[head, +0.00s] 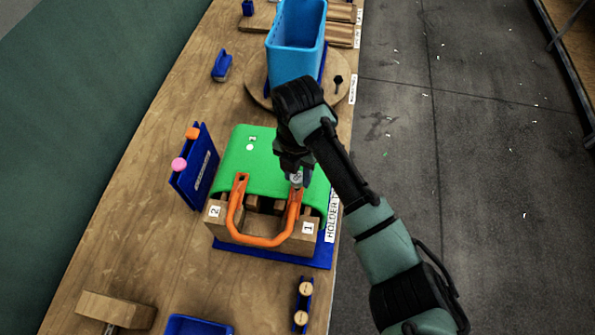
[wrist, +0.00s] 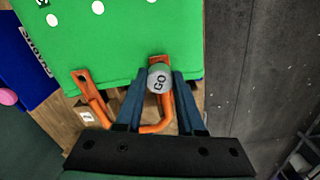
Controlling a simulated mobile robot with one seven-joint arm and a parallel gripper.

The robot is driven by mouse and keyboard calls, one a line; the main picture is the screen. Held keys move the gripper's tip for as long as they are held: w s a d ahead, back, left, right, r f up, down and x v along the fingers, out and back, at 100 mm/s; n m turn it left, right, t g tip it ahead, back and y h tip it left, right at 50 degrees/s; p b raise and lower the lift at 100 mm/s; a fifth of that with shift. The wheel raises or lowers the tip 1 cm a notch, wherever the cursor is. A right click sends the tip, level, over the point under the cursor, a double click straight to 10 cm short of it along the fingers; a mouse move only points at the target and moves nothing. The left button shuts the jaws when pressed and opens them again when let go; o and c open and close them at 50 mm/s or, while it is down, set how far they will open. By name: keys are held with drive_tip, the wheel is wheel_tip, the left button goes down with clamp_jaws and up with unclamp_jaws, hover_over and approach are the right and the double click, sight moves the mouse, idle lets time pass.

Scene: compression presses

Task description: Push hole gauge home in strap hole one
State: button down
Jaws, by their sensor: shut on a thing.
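My gripper (head: 297,180) is shut on the hole gauge, a pale round-topped piece marked GO (wrist: 159,80). The gauge (head: 296,179) is over the right end of the orange strap (head: 262,241), on the side of the wooden block labelled 1 (head: 308,227). In the wrist view, the gauge sits between the two blue-grey fingertips (wrist: 154,82), and the orange strap end (wrist: 158,60) shows just beyond it. The hole there is hidden by the gauge, so I cannot tell how deep it sits. The strap's other end (wrist: 82,77) shows an open dark hole.
A green cover (head: 250,150) lies behind the strap on the blue-based holder. A block labelled 2 (head: 215,210) is at left. A blue stand (head: 196,170) with pink and orange knobs is further left. A blue bin (head: 297,40) stands behind my gripper.

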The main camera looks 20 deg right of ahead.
sight(297, 176)
drive_tip(key=shift+f+b, duration=1)
drive_tip(key=shift+f, duration=0.45)
drive_tip(key=shift+c, duration=2.2)
unclamp_jaws()
wheel_tip(297, 176, up, 13)
